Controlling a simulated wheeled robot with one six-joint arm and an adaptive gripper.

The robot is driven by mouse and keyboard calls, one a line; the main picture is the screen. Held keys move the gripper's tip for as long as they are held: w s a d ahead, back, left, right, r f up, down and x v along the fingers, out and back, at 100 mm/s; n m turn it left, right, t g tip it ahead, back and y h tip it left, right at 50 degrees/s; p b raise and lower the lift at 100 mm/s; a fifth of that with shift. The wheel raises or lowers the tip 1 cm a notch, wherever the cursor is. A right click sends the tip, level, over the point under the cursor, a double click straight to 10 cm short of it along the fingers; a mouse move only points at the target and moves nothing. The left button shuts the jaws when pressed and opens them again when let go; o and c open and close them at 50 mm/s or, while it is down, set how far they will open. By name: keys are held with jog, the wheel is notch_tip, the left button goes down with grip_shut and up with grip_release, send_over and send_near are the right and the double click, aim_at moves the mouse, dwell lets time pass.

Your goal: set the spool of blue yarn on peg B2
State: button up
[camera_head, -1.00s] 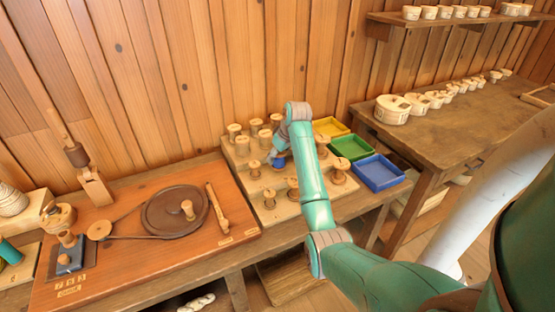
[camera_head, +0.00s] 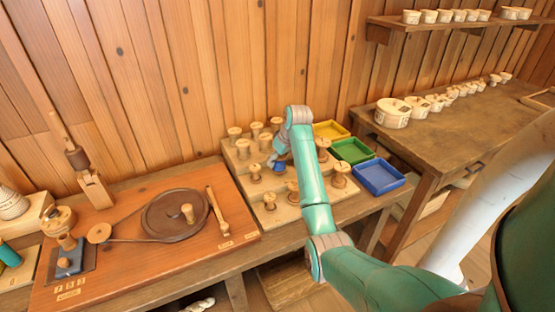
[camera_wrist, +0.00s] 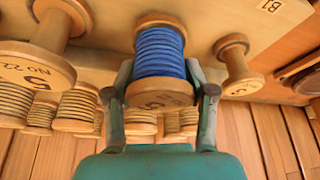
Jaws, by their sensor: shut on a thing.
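The spool of blue yarn (camera_wrist: 160,52) is upright between the two fingers of my gripper (camera_wrist: 160,92), which is shut on it. Its wooden end, with a printed mark, faces the wrist camera. In the head view the blue spool (camera_head: 279,167) is at the stepped spool rack (camera_head: 293,213), partly hidden by my arm. Its far end is close to the rack surface in the wrist view; I cannot tell whether it touches or has a peg inside. A label B1 (camera_wrist: 270,5) shows at the top right. I cannot make out a B2 label.
A bare wooden spool (camera_wrist: 236,66) stands close to my right finger, and a larger spool (camera_wrist: 40,65) stands left. Yellow (camera_head: 330,130), green (camera_head: 351,150) and blue (camera_head: 379,176) trays are right of the rack. A winding board (camera_head: 140,235) lies left.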

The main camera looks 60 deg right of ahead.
jog(key=shift+f, duration=0.5)
jog(key=o, duration=0.9)
jog(key=v, duration=1.1)
dwell(0.4)
dwell(0.7)
